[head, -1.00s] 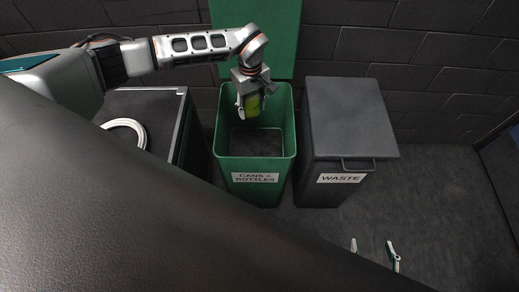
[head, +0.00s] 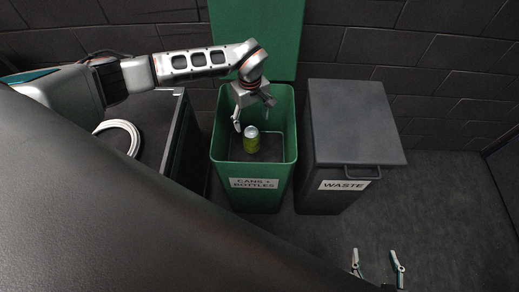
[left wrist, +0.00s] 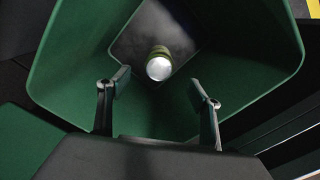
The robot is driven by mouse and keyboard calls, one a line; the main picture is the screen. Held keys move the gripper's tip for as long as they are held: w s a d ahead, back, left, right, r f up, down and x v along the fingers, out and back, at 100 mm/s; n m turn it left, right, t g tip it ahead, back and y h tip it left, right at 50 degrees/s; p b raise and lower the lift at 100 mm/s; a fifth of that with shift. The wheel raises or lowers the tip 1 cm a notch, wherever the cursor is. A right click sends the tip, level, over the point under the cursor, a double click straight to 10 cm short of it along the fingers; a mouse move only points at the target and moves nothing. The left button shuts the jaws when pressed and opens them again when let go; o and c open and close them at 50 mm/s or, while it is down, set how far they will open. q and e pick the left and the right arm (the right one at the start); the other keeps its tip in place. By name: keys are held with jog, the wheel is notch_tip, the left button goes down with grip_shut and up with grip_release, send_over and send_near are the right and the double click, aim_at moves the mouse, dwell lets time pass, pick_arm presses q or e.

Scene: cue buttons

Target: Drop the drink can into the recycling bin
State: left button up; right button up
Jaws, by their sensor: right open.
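The drink can (head: 251,140), green-yellow with a silver top, is inside the open green recycling bin (head: 253,171) labelled "CANS + BOTTLES". In the left wrist view the can (left wrist: 159,64) shows end-on below the fingers, apart from them, within the bin walls (left wrist: 75,75). Whether it is falling or resting on the bin floor I cannot tell. My left gripper (head: 253,117) is over the bin's mouth, pointing down. Its fingers (left wrist: 160,92) are spread and empty. My right gripper (head: 377,260) is at the bottom right of the head view, open and empty, far from the bins.
A grey bin (head: 353,120) labelled "WASTE" stands right of the green bin with its lid shut. The green bin's raised lid (head: 257,35) stands behind it. A dark cabinet (head: 165,133) with a white ring-shaped thing (head: 134,133) on it is at the left.

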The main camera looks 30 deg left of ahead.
pick_arm(q)
jog(key=shift+r, duration=0.1)
notch_tip(320, 180, up, 12)
dwell(0.6)
dwell(0.4)
